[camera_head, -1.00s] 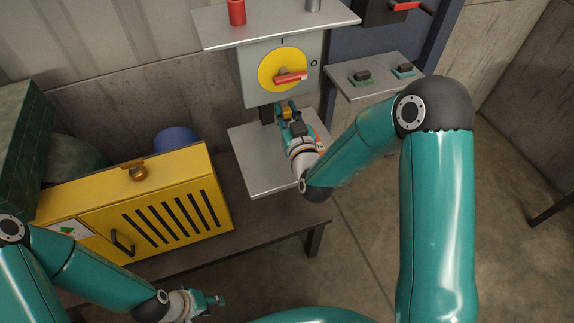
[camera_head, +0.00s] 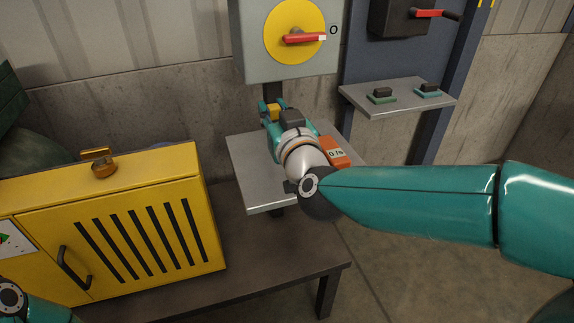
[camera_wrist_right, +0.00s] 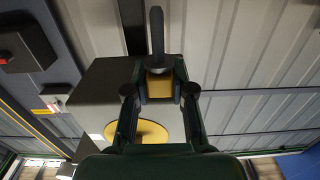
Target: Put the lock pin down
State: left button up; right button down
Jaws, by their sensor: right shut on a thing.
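The lock pin (camera_wrist_right: 157,32) shows in the right wrist view as a dark rod rising from a yellow block between the fingers. My right gripper (camera_wrist_right: 160,88) is shut on it. In the head view my right gripper (camera_head: 271,110) is over the back of the small grey shelf (camera_head: 248,178), with the yellow part of the pin (camera_head: 273,111) at its tips. The dark rod is hard to make out there, and I cannot tell whether the pin touches anything. My left gripper is out of the head view; only a bit of that arm shows at bottom left.
A grey switch box (camera_head: 255,60) with a yellow disc (camera_head: 275,42) and red handle (camera_head: 304,38) is above the shelf. An orange meter (camera_head: 335,150) is at the shelf's right. A yellow cabinet (camera_head: 110,165) stands left. A second shelf (camera_head: 400,103) holds two small dark-handled items.

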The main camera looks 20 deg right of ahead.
notch_tip(320, 180, down, 9)
jog(key=b, duration=0.3)
jog(key=c, duration=1)
grip_release()
jog(key=shift+s, duration=0.1)
jog(key=s, duration=1.1)
jog(key=shift+s+d, duration=0.3)
jog(key=shift+s, duration=0.1)
